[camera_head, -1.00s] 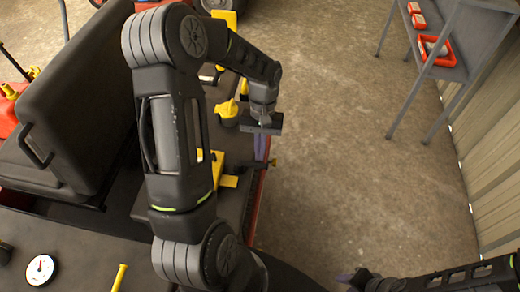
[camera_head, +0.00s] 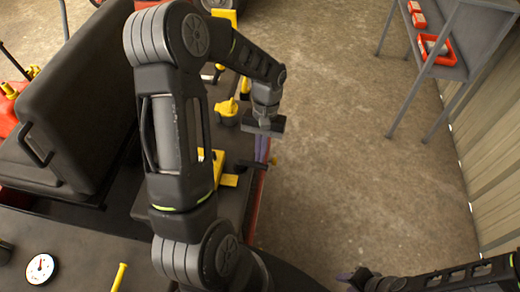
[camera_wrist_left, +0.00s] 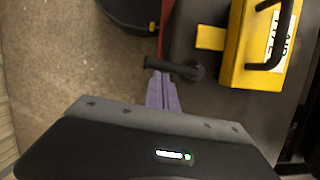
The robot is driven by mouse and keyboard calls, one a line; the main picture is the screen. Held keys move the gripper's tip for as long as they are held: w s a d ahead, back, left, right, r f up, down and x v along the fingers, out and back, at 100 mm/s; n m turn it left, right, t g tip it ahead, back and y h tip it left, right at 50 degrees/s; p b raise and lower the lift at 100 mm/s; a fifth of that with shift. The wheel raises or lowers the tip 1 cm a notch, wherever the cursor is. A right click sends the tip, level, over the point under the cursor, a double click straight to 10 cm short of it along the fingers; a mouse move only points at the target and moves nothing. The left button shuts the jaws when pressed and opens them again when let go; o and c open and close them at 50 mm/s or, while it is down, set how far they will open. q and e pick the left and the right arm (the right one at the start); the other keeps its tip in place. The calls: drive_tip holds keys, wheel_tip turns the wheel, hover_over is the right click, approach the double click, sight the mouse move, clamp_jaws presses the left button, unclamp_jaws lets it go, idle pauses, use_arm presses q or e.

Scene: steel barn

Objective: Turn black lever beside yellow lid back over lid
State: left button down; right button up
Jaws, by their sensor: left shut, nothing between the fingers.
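The yellow lid (camera_wrist_left: 262,45) with a black handle is at the upper right of the left wrist view. My own arm hides most of it in the head view, leaving a yellow part (camera_head: 229,180) showing. The black lever (camera_wrist_left: 176,68) lies beside it, with its round pivot near the lid and its free end pointing left, away from the lid. My left gripper (camera_wrist_left: 161,92) is shut and empty, its purple fingers at the lever's free end; whether they touch it I cannot tell. My right gripper (camera_head: 352,280) is at the bottom of the head view, its jaws unclear.
A large black case (camera_head: 75,110) stands at the left on the machine. A dial gauge (camera_head: 40,268) lies at the lower left. A grey shelf (camera_head: 450,62) with red trays stands at the upper right. The concrete floor right of the machine is clear.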

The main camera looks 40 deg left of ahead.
sight(258, 167)
use_arm(q)
drive_tip(key=m, duration=0.1)
drive_tip(key=s+d+m, duration=0.1)
drive_tip(key=m, duration=0.1)
drive_tip(key=s+m+y, duration=0.1)
drive_tip(key=shift+d+m, duration=0.3)
drive_tip(key=s+m, duration=0.1)
drive_tip(key=m, duration=0.1)
drive_tip(key=s+m+y, duration=0.1)
drive_tip(key=m, duration=0.1)
drive_tip(key=shift+s+d+y, duration=0.15)
drive_tip(key=shift+d+y, duration=0.15)
drive_tip(key=shift+d, duration=0.05)
drive_tip(key=shift+s+a+m+t+y+b, duration=0.1)
drive_tip(key=shift+s+a+m+y, duration=0.1)
drive_tip(key=shift+s+m, duration=0.5)
drive_tip(key=shift+s+a+m+t+y+b, duration=0.1)
drive_tip(key=shift+s+a+m, duration=0.1)
drive_tip(key=shift+s+m, duration=0.45)
drive_tip(key=shift+s+a+m+t+y+b, duration=0.1)
drive_tip(key=shift+s+a+m, duration=0.1)
drive_tip(key=shift+s+m, duration=0.5)
drive_tip(key=shift+s+a, duration=0.1)
drive_tip(key=shift+s, duration=0.05)
